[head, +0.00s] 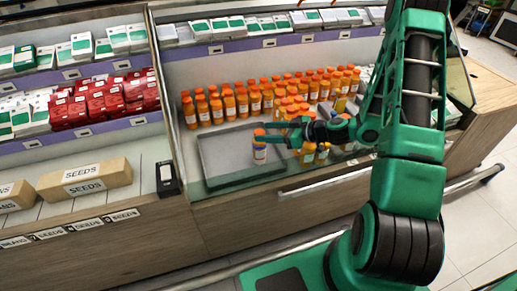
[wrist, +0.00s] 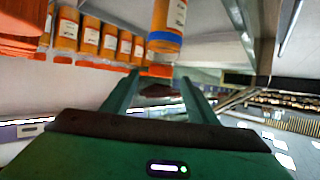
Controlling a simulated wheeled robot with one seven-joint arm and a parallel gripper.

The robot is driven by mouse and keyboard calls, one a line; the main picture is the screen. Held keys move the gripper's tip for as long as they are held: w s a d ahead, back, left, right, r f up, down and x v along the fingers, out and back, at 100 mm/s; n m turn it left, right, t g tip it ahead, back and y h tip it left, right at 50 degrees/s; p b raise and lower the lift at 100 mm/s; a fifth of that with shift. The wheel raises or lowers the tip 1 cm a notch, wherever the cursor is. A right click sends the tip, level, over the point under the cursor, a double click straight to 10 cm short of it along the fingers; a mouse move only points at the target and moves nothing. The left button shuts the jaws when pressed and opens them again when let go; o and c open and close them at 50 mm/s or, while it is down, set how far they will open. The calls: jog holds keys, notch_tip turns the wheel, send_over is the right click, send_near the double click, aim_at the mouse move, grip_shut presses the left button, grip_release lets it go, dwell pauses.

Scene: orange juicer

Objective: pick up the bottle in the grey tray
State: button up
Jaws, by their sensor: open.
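An orange bottle with a white label and a blue band (head: 259,153) stands upright in the grey tray (head: 222,174), toward its right side. In the wrist view the bottle (wrist: 168,28) shows at the top centre, its blue band facing the fingers. My gripper (head: 268,132) is open and points left at the bottle's upper part. In the wrist view my fingers (wrist: 160,76) are spread with nothing held between them. The head view does not clearly show whether a finger touches the bottle. The tray's right end is partly hidden by my gripper.
Rows of similar orange bottles (head: 238,104) stand close behind the tray, and more (head: 308,153) stand to the right, beneath my arm. A clear front edge (head: 235,183) borders the shelf. The left part of the tray is empty.

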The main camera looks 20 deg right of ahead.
aim_at(255, 132)
jog(key=x, duration=0.8)
jog(key=shift+f, duration=0.25)
grip_shut()
